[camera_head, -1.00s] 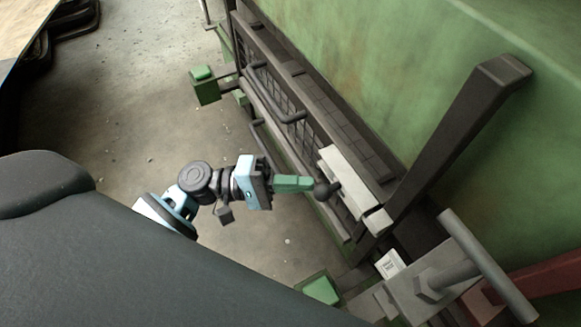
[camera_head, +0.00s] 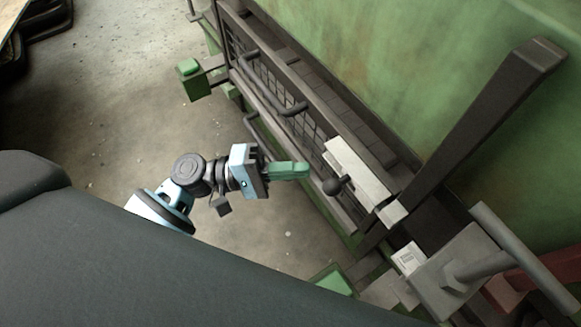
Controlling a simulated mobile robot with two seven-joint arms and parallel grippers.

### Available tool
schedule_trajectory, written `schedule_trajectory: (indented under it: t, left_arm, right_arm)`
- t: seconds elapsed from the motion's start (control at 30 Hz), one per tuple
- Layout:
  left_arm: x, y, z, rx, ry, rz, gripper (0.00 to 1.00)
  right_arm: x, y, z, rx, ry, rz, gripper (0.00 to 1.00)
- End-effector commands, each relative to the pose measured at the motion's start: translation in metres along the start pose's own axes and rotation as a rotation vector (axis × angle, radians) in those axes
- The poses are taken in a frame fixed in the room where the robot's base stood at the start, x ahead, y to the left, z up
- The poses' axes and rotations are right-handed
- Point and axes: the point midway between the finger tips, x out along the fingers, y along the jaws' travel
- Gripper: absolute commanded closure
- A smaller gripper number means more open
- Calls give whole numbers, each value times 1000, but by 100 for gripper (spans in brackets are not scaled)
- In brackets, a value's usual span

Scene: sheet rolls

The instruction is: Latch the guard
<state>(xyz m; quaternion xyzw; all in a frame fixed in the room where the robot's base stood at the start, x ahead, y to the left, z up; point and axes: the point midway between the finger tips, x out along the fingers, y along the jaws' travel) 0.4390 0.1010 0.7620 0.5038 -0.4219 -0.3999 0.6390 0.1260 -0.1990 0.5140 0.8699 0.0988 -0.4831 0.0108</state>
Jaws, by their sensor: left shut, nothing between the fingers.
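The guard (camera_head: 287,97) is a dark mesh panel with bar handles, along the front of the green machine. My left gripper (camera_head: 304,170) has green fingers, is shut and empty, and points at the latch. Whether the latch is engaged I cannot tell. My right gripper is not in view.
A dark upright post (camera_head: 483,125) stands right of the latch. A grey T-handle (camera_head: 522,262) is at the lower right. A green block (camera_head: 193,79) juts out at the guard's far end. Open concrete floor (camera_head: 110,110) lies left of the guard.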

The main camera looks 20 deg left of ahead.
Motion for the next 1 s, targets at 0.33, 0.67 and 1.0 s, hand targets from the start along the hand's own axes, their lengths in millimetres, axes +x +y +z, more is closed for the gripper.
schedule_trajectory:
  t: [0.33, 0.67, 1.0]
  left_arm:
    - [-48, -4, -2, -1, 5, -4, 100]
    - [-93, -3, -2, 0, 5, -2, 100]
    - [-98, -2, -2, 1, 4, -1, 100]
  right_arm:
    - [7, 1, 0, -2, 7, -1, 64]
    - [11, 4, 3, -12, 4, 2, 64]
    - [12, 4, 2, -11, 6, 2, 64]
